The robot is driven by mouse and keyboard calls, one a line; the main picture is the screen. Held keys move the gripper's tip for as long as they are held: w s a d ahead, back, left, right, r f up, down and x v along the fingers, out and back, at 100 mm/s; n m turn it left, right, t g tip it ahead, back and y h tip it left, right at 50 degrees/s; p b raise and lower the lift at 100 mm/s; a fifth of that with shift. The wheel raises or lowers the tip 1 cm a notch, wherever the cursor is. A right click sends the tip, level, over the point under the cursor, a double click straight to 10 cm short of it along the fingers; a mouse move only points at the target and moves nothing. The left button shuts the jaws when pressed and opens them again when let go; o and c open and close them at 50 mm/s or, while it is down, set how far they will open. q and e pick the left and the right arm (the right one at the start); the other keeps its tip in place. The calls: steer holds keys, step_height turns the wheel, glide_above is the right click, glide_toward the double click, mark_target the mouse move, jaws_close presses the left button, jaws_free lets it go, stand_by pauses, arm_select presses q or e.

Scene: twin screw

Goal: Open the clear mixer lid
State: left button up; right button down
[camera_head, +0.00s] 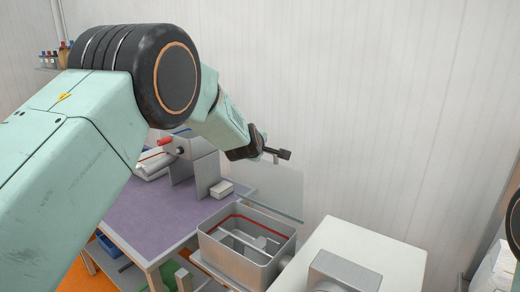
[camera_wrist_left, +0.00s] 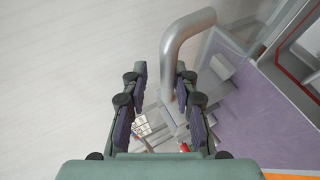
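The mixer (camera_head: 245,250) is an open-topped grey metal box with a red seal round its rim and stirring bars inside. Its clear lid (camera_head: 285,190) stands raised, steeply tilted, at the back of the box; it also shows faintly in the left wrist view (camera_wrist_left: 237,45). My left gripper (camera_head: 272,153) is beside the lid's upper part. In the left wrist view, a bent grey metal handle (camera_wrist_left: 185,42) reaches between the fingers of my left gripper (camera_wrist_left: 160,78). The fingers are apart, with gaps beside the handle. My right gripper is out of view.
A purple-topped table (camera_head: 150,215) with grey machinery (camera_head: 195,155) stands behind and left of the mixer. A white cabinet (camera_head: 365,245) with a grey box on it stands to the right. A white wall is close behind the lid.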

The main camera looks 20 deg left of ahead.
arm_select(q)
steer(key=shift+o, duration=0.5)
steer(key=shift+s+f, duration=0.1)
steer(key=shift+f, duration=0.15)
steer(key=shift+s, duration=0.2)
steer(key=v, duration=0.7)
steer(key=shift+s+r, duration=0.25)
steer(key=shift+r, duration=0.15)
steer(key=shift+w+r, duration=0.1)
